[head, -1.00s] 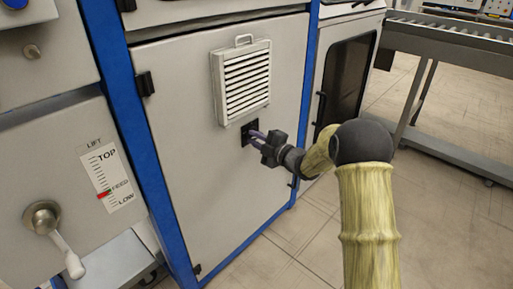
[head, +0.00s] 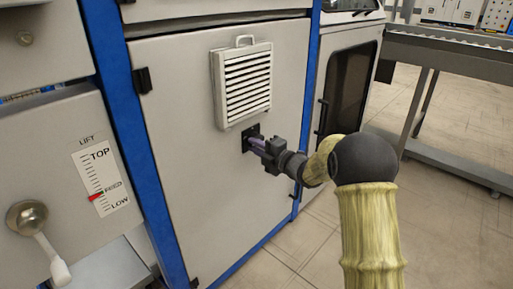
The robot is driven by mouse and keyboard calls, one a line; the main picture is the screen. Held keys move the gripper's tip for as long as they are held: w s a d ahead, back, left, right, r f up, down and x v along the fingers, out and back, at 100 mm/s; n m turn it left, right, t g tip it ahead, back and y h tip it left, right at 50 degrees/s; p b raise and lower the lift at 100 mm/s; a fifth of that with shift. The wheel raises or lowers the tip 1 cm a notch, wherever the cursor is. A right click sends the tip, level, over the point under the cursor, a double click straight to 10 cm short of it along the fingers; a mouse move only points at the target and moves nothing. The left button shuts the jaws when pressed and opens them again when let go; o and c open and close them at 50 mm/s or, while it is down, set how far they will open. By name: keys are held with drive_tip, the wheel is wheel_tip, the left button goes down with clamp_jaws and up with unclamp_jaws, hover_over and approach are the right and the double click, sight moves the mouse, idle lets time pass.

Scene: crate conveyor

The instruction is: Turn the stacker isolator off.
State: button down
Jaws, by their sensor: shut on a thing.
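A small dark square plate (head: 252,130), which looks like the isolator's, sits on the grey cabinet door below the louvred vent.
The louvred vent (head: 243,84) juts out just above my gripper. A blue frame post (head: 140,130) and a lift panel with a lever (head: 45,245) stand to the left. A dark-windowed door (head: 350,85) and a roller conveyor (head: 450,50) are at right. Open floor lies in front.

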drive_tip(key=c, duration=1.3)
unclamp_jaws()
drive_tip(key=shift+c, duration=0.2)
drive_tip(key=p+v, duration=0.3)
drive_tip(key=v, duration=1.4)
drive_tip(key=shift+p, duration=0.35)
drive_tip(key=shift+s+d+f, duration=0.1)
drive_tip(key=shift+s+d, duration=0.05)
drive_tip(key=shift+d, duration=0.05)
